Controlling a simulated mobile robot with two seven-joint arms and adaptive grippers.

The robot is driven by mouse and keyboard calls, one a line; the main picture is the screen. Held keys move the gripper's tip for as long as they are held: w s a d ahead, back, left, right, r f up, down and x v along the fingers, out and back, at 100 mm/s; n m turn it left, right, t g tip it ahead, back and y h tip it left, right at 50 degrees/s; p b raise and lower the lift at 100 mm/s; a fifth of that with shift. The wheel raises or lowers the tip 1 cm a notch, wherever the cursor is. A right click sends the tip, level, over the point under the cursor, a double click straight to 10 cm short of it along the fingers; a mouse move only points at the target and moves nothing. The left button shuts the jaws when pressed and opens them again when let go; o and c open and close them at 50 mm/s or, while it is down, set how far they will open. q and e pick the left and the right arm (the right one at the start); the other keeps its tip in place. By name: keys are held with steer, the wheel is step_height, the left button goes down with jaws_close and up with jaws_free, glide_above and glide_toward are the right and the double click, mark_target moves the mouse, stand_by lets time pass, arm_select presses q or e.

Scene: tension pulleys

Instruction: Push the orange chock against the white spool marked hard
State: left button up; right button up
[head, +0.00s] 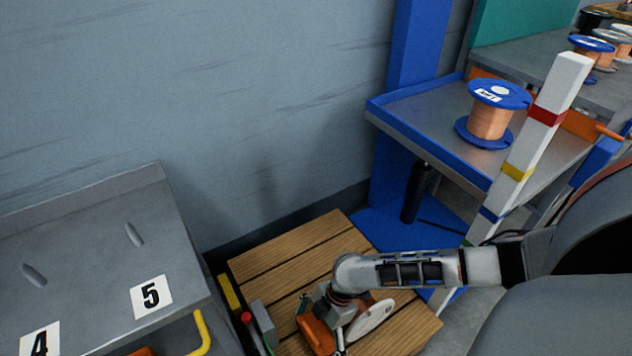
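The orange chock (317,337) lies on the wooden slatted platform (290,250) at the bottom of the head view. A white disc (372,318), seemingly the flange of a white spool, stands tilted just to its right; no marking is legible. My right arm comes in from the right, and its gripper (335,314) points down at the chock, at the spool's left. The gripper overlaps the chock in the picture; I cannot tell whether it touches it or how its fingers stand. The contact side between chock and spool is hidden. My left gripper is not in view.
A grey bench (90,240) with labels 4 and 5 stands at left, with a yellow hook (203,332). A red-tipped post (246,318) is left of the chock. A blue-flanged copper spool (490,118) sits on the metal stand. A striped white post (530,140) leans at right.

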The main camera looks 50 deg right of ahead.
steer(key=shift+w, duration=0.1)
steer(key=c, duration=1.1)
steer(key=shift+d+f, duration=0.1)
steer(key=shift+d, duration=0.3)
steer(key=o, duration=1.1)
